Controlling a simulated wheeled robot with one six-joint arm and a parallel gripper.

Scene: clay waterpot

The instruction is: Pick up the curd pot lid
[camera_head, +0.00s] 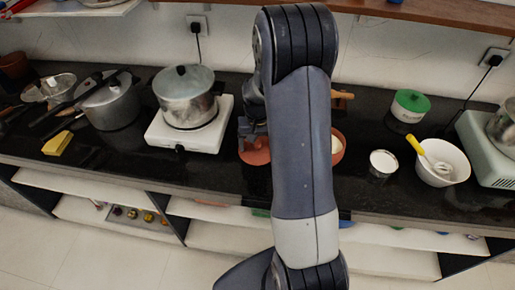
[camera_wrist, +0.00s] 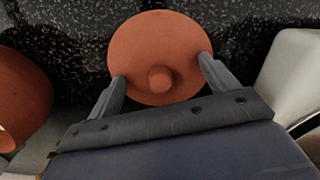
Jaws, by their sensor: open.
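The curd pot lid is a round terracotta disc with a small central knob. It lies on the dark counter in the wrist view (camera_wrist: 158,38) and shows partly behind my arm in the head view (camera_head: 258,157). My gripper (camera_wrist: 161,74) is open above it, with one fingertip over each side of the lid and the knob between them. The fingers are not closed on the knob. In the head view my gripper (camera_head: 252,130) is partly hidden by my arm. The terracotta curd pot (camera_head: 338,148) with white contents stands right of my arm; it also shows at the left of the wrist view (camera_wrist: 22,95).
A white stove (camera_head: 158,133) with a steel pot (camera_head: 187,95) stands just left of the lid. Right of the curd pot are a small steel cup (camera_head: 383,163), a white mortar (camera_head: 443,165) with a yellow-handled tool, and a green-lidded jar (camera_head: 410,105).

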